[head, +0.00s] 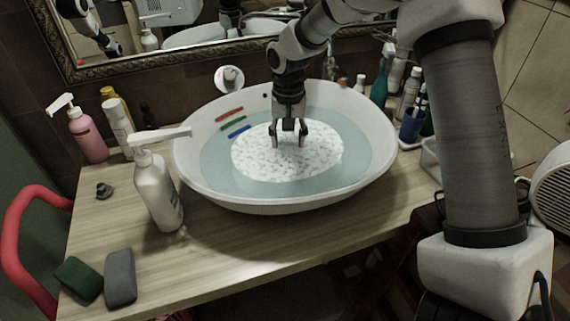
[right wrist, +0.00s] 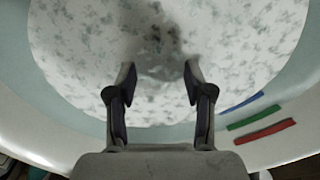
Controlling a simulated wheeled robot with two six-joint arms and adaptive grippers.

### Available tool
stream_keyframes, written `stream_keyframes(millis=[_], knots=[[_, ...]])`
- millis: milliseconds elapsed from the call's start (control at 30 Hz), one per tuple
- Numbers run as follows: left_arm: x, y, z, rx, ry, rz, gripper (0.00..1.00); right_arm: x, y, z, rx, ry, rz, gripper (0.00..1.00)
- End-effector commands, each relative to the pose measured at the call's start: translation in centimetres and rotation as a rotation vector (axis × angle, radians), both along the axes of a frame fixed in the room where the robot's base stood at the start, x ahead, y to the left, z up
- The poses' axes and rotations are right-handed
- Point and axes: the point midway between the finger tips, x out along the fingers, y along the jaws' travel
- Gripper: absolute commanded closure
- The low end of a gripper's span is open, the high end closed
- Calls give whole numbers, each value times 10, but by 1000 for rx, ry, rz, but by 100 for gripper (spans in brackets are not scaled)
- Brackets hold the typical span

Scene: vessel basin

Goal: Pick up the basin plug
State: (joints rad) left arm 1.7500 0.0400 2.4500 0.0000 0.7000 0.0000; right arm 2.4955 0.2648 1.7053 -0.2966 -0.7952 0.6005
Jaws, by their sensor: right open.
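The white basin (head: 190,172) holds pale water with a round patch of white, speckled foam (head: 250,158) on it. My right gripper (head: 289,142) points down over the foam, open and empty. In the right wrist view the open fingers of my right gripper (right wrist: 159,75) stand over the foam (right wrist: 90,65), with a dark shadow on it ahead of them. I see no plug in the basin; the foam hides the bottom beneath it. A small dark object (head: 103,190) lies on the counter at left; I cannot tell whether it is a plug. My left gripper is not in view.
A white pump bottle (head: 157,195) stands close to the basin's left front. Red, green and blue strips (head: 233,122) lie on the basin's inner wall. Bottles (head: 379,85) crowd the right back. Two sponges (head: 120,278) lie at the counter's front left. The front counter is otherwise clear.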

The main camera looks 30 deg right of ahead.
Motion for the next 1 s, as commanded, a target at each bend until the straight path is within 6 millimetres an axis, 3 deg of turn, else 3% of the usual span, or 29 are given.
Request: stream_keyframes(millis=[300, 500, 533, 667, 1000], knots=[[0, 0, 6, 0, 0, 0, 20, -3, 4, -49, -1, 3, 2, 48], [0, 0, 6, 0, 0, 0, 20, -3, 4, -51, 0, 0, 1, 48], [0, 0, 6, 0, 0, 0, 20, -3, 4, -51, 0, 0, 1, 52], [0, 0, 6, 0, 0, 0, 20, -3, 4, -51, 0, 0, 1, 98], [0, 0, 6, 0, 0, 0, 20, -3, 4, -50, 0, 0, 1, 100]])
